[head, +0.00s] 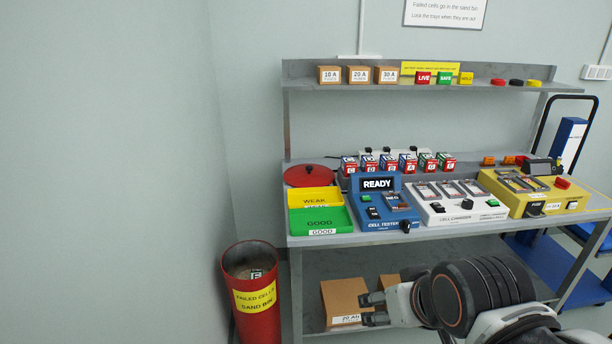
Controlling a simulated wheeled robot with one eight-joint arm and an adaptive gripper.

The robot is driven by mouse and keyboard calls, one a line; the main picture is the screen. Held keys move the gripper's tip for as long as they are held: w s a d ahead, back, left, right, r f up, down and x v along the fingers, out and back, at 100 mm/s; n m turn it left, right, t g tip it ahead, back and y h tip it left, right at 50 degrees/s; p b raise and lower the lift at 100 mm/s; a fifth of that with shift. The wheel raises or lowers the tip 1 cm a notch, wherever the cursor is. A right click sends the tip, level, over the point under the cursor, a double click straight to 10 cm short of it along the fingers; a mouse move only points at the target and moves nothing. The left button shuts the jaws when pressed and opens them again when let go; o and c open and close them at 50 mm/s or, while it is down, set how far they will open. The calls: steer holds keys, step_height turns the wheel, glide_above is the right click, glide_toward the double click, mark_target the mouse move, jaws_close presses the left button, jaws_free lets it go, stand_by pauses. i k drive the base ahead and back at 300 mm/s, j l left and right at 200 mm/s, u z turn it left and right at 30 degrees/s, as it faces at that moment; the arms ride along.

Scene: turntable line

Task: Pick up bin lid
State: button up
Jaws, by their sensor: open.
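The red round bin lid (311,175) with a small knob lies on the bench top at the back left, behind the yellow WEAK tray. The red sand bin (257,318), labelled for failed cells, stands open on the floor to the left of the bench. A pale cell with a letter on it shows inside the bin. My gripper (364,309) is open, low in front of the bench near the lower shelf. It is well below and to the right of the lid, and apart from it. I see nothing between its fingers.
The yellow WEAK tray (315,197) and green GOOD tray (321,220) sit in front of the lid. The blue cell tester (380,215) and a row of cells (388,165) stand to their right. Brown boxes (343,297) are on the lower shelf. An upper shelf (303,86) overhangs the back.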

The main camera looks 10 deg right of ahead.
mark_target(302, 175)
steer(key=i+j, duration=0.1)
steer(key=i, duration=0.75)
steer(key=i+j, duration=0.15)
steer(key=i, duration=0.75)
steer(key=l+z, duration=0.05)
